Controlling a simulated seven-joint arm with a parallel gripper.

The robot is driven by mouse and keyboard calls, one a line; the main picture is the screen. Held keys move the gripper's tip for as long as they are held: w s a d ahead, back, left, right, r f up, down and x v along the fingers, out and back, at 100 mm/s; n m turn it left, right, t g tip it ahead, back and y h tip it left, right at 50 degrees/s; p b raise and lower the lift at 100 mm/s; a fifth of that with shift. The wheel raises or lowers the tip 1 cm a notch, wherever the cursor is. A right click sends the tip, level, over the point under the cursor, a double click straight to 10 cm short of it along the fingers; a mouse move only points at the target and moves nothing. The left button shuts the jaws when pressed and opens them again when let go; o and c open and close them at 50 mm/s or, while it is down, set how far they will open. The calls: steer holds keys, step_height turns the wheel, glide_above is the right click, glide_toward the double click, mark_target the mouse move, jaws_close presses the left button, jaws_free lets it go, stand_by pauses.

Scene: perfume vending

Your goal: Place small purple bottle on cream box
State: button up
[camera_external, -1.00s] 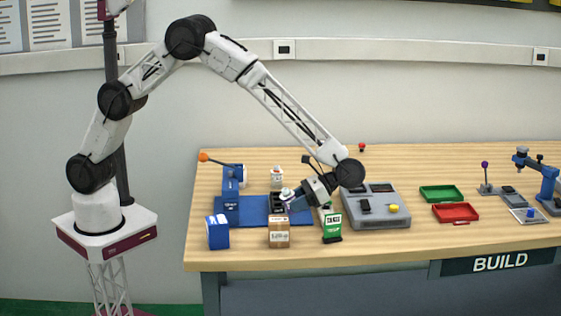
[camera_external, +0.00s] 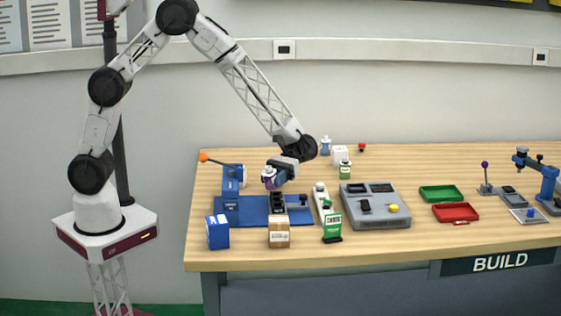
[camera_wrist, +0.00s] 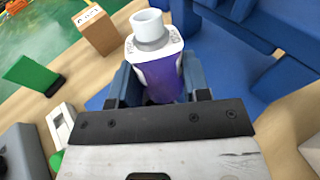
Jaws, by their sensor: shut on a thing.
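The small purple bottle (camera_wrist: 160,72) has a white shoulder and a white cap, and it sits between my two blue-grey fingers in the wrist view. My gripper (camera_external: 274,178) is shut on it and holds the bottle (camera_external: 268,180) in the air above the blue mat and the dark holder in the external view. The cream box, which looks tan with a white label (camera_external: 279,235), stands at the front of the table, below and in front of my gripper. It also shows at the upper left of the wrist view (camera_wrist: 97,32). Nothing is seen on its top.
A blue press (camera_external: 231,195) stands on the blue mat (camera_external: 256,215). A grey console (camera_external: 375,208) is to the right. Small bottles stand behind.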

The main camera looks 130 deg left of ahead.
steer(key=s+a+n+t+y, duration=0.2)
steer(key=s+n+t, duration=0.1)
steer(key=s, duration=0.4)
steer(key=s+a+r+n+t+y, duration=0.1)
steer(key=s+a+n+t+y, duration=0.1)
steer(key=s+t, duration=0.3)
steer(key=s+a+r+n+t+y, duration=0.1)
steer(key=s+n+t, duration=0.4)
steer(key=s, duration=0.6)
steer(key=shift+s+a+r+y, duration=0.1)
steer(key=shift+s+a+y, duration=0.1)
steer(key=shift+a, duration=0.25)
steer(key=shift+s+a+r+y, duration=0.1)
steer(key=shift+a+y, duration=0.1)
steer(key=shift+a, duration=0.25)
steer(key=shift+w+f, duration=0.1)
steer(key=shift+f, duration=0.1)
steer(key=shift+d+f, duration=0.15)
steer(key=shift+f, duration=1.45)
steer(key=shift+f, duration=0.15)
steer(key=o, duration=1)
